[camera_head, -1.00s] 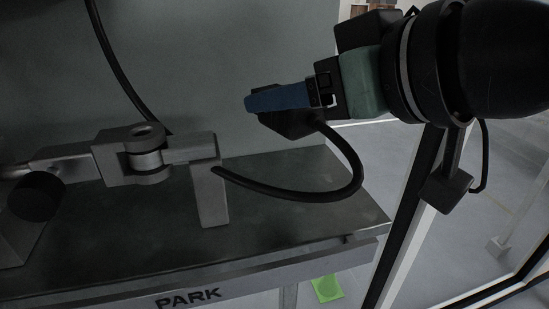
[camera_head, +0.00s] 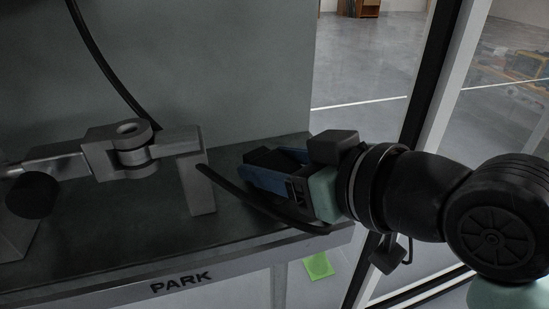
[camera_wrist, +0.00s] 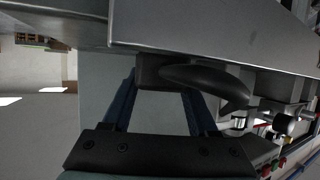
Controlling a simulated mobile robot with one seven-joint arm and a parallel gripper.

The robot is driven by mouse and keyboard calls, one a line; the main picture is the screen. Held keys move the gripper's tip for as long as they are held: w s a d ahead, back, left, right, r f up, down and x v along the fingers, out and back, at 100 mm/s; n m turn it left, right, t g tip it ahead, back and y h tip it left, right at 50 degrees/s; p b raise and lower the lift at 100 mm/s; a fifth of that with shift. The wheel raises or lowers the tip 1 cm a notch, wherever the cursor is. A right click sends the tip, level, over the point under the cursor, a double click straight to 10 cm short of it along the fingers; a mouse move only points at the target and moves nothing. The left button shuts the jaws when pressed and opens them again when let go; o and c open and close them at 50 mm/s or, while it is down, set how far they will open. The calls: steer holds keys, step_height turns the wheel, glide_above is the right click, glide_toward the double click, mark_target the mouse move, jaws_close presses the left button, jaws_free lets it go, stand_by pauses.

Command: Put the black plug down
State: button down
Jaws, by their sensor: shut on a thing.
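My gripper (camera_head: 275,172), with blue fingers, is at the right end of the dark bench top (camera_head: 110,250). It is shut on the black plug (camera_head: 268,158), which is partly hidden by a finger in the head view. In the wrist view the plug (camera_wrist: 149,70) sits between the two blue fingers near their tips.
A grey metal clevis joint (camera_head: 128,150) and upright bracket (camera_head: 197,185) stand on the bench to the left. A grey wall (camera_head: 220,70) rises behind. The "PARK" front edge (camera_head: 180,282) borders the bench. A black-and-white frame post (camera_head: 425,120) stands at the right.

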steer(key=shift+f, duration=0.1)
steer(key=c, duration=0.6)
jaws_free()
steer(key=shift+f, duration=0.1)
steer(key=o, duration=0.4)
